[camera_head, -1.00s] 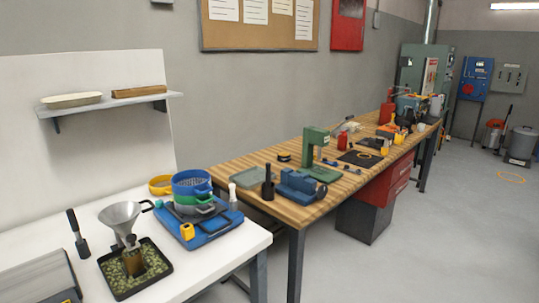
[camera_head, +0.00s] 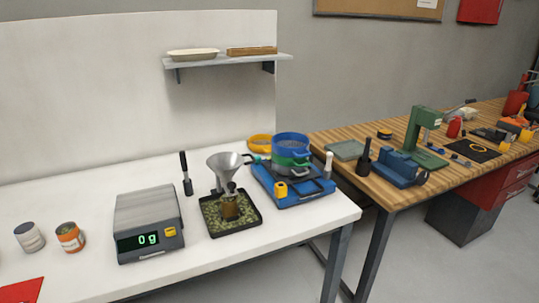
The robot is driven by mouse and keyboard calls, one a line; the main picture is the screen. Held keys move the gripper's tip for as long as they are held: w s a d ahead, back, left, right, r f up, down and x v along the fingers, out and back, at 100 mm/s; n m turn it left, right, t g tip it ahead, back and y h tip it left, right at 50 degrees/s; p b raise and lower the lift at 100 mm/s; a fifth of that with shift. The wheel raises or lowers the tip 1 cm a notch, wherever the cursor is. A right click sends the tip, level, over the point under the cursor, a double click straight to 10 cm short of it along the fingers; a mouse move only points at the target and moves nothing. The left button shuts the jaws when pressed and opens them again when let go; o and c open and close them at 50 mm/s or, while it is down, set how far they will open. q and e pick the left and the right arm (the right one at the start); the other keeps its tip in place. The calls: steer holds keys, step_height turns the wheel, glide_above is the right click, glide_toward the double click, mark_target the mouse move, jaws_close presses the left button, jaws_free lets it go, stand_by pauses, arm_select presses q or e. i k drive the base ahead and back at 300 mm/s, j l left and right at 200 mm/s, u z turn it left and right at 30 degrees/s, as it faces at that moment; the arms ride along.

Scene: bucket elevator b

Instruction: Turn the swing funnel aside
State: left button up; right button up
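The swing funnel (camera_head: 224,164) is a grey metal cone in the head view, with its wide mouth up. It sits above a black tray (camera_head: 258,222) of green granules, over a small brownish block or cup (camera_head: 231,208) in the tray. A dark arm or handle (camera_head: 255,158) shows at the funnel's right rim, close to the stacked sieves. How the funnel is mounted is too small to tell. Neither of my grippers is in view.
A scale (camera_head: 150,222) reading 0 g stands left of the tray. A black-handled tool (camera_head: 185,172) stands behind. A blue sieve shaker (camera_head: 300,195) with stacked sieves (camera_head: 290,148) is at right. Two small jars (camera_head: 70,237) (camera_head: 29,237) stand left. The white bench's (camera_head: 300,235) front right is bare.

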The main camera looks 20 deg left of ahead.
mark_target(225, 164)
steer(key=i+l+u, duration=0.2)
steer(key=i+l, duration=0.2)
steer(key=l, duration=0.25)
steer(key=i+l+u, duration=0.1)
steer(key=l, duration=0.2)
steer(key=u, duration=1.25)
steer(key=i+l, duration=0.35)
steer(key=l, duration=0.2)
